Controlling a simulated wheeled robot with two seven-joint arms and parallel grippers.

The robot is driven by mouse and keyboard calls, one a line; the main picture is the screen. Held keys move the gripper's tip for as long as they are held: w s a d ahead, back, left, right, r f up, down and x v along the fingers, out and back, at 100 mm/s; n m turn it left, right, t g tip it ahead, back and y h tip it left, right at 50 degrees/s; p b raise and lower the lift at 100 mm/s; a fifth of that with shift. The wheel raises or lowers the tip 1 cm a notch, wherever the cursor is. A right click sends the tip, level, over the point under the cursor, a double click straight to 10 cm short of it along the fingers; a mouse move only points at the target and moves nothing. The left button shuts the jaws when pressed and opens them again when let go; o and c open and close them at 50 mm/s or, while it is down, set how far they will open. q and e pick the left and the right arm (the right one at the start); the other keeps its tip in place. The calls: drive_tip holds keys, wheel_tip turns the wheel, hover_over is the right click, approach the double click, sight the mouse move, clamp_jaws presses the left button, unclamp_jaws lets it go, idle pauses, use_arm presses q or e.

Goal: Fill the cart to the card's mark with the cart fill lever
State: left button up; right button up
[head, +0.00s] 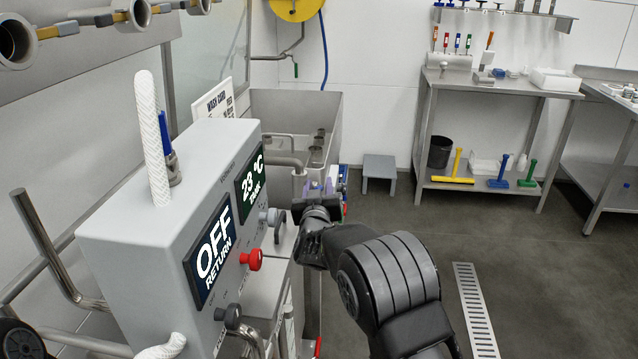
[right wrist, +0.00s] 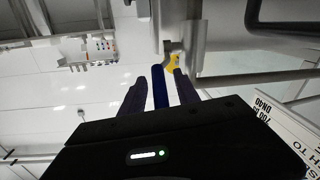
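My right gripper (head: 316,190) is beyond the control box, pointing away from me. In the right wrist view its dark fingers (right wrist: 160,92) stand on either side of a blue bar (right wrist: 160,86), which looks like a lever handle. Narrow gaps show beside the bar, so the fingers look open around it. I cannot be sure that this is the cart fill lever. A white card (head: 214,101) headed "WASH CARD" stands behind the box, mostly hidden; its mark is not readable. A steel tub (head: 328,112), possibly the cart, stands behind; its liquid level is not visible. My left gripper is out of view.
The grey control box (head: 140,235) shows "OFF RETURN" and "23 °C". It carries a red knob (head: 251,260) and a blue-handled lever (head: 167,135) beside a white hose (head: 151,140). A tool bench (head: 500,84) and a low stool (head: 379,167) stand behind.

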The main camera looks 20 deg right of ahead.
drive_tip(key=shift+w+d, duration=0.25)
drive_tip(key=shift+w, duration=0.45)
drive_tip(key=shift+c, duration=0.5)
clamp_jaws()
idle(0.5)
